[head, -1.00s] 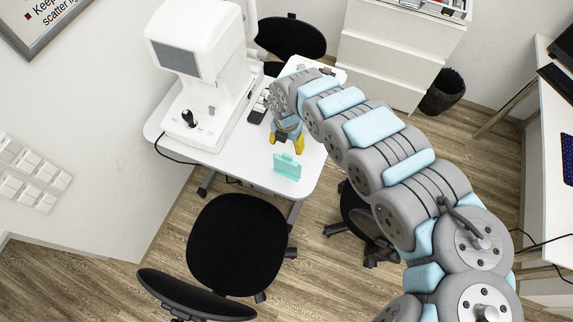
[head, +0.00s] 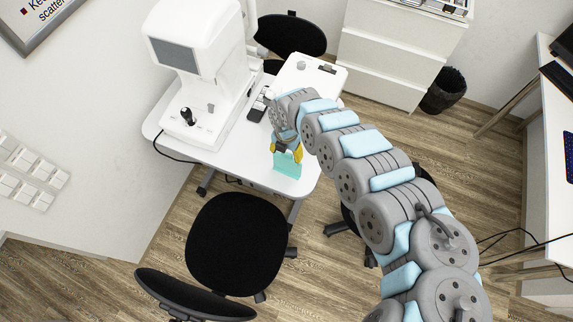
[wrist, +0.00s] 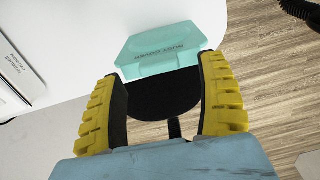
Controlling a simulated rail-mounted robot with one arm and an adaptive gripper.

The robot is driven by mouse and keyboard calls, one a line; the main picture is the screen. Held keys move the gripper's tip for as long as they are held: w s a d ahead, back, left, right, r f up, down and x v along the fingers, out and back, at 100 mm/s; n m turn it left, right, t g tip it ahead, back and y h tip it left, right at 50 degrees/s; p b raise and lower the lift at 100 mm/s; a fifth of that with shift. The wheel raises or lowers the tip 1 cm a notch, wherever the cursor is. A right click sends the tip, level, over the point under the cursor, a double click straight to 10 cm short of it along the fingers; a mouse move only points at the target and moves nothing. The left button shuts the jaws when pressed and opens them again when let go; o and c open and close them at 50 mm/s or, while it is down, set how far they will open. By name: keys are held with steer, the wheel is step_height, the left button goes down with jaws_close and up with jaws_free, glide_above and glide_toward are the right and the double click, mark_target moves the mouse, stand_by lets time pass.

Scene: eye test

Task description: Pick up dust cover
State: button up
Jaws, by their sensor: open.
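The dust cover (head: 287,166) is a teal, box-like piece with a raised tab, near the front edge of the white table (head: 226,160). In the wrist view the dust cover (wrist: 162,52) shows dark lettering and lies ahead of the fingertips, roughly centred between them. My gripper (head: 287,148) has yellow fingers with black inner pads. It is open and empty, over the table at the cover's far side. In the wrist view my gripper (wrist: 160,75) has its fingers spread wide. The head view does not show clearly whether the fingers touch the cover.
A white eye-test machine (head: 195,80) with a joystick stands on the table's left. A black chair (head: 238,240) is in front of the table, and another black chair (head: 290,36) is behind it. White drawers (head: 395,60) and a black bin (head: 445,90) stand at the back.

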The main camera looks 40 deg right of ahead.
steer(key=shift+f, duration=1)
steer(key=shift+c, duration=0.4)
jaws_close()
